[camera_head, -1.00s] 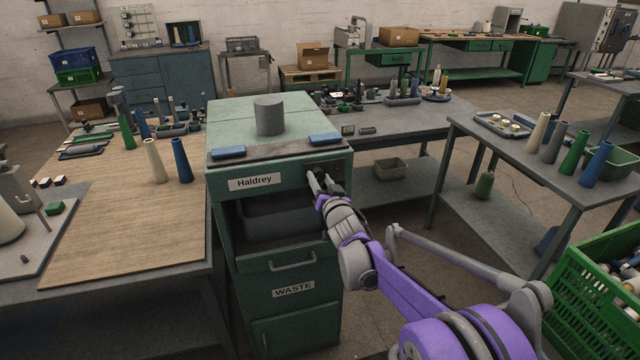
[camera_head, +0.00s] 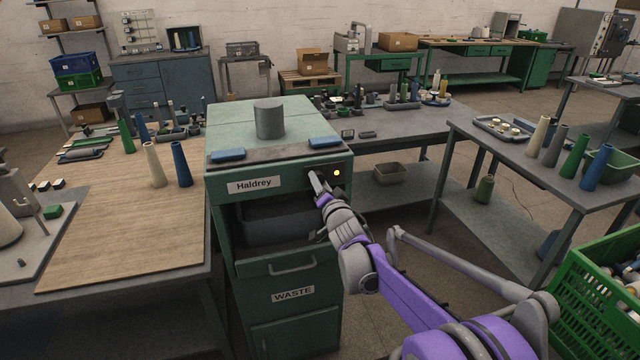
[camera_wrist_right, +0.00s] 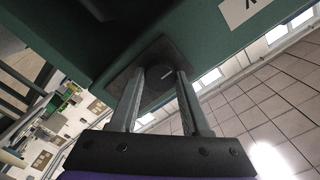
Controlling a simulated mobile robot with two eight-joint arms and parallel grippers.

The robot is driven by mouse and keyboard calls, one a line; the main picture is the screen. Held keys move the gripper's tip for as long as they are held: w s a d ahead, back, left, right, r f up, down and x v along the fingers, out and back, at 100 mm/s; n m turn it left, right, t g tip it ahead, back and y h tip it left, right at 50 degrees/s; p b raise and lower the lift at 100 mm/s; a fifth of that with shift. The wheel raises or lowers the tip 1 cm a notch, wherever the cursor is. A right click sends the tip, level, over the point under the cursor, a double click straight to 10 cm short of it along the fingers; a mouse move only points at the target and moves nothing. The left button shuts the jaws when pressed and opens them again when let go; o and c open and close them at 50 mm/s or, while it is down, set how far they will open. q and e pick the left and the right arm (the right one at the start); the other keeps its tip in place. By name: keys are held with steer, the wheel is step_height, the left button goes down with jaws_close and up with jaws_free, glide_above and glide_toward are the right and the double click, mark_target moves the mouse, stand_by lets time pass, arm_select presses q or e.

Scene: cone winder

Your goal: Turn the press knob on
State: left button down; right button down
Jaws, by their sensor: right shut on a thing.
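The green press (camera_head: 279,185) labelled "Haldrey" stands at the centre of the head view. A dark panel on its front right carries a lit yellow lamp (camera_head: 337,173). My right gripper (camera_head: 317,178) is at this panel, left of the lamp. In the right wrist view the dark round press knob (camera_wrist_right: 160,74), with a short light mark, sits between the two fingers (camera_wrist_right: 160,90). The right gripper is shut on the knob. In the head view the fingers hide the knob. My left gripper is not in view.
Two blue pads (camera_head: 228,155) and a grey cylinder (camera_head: 269,120) are on the press top. An open dark bay sits below the label, above a "WASTE" drawer (camera_head: 293,293). A wooden-topped table (camera_head: 110,215) is left; a grey table (camera_head: 500,150) with cones and a green crate (camera_head: 600,290) are right.

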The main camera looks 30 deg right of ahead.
steer(key=shift+c, duration=1.8)
jaws_free()
steer(key=shift+s, duration=0.1)
steer(key=v, duration=1)
steer(key=shift+s, duration=0.25)
steer(key=shift+a, duration=0.15)
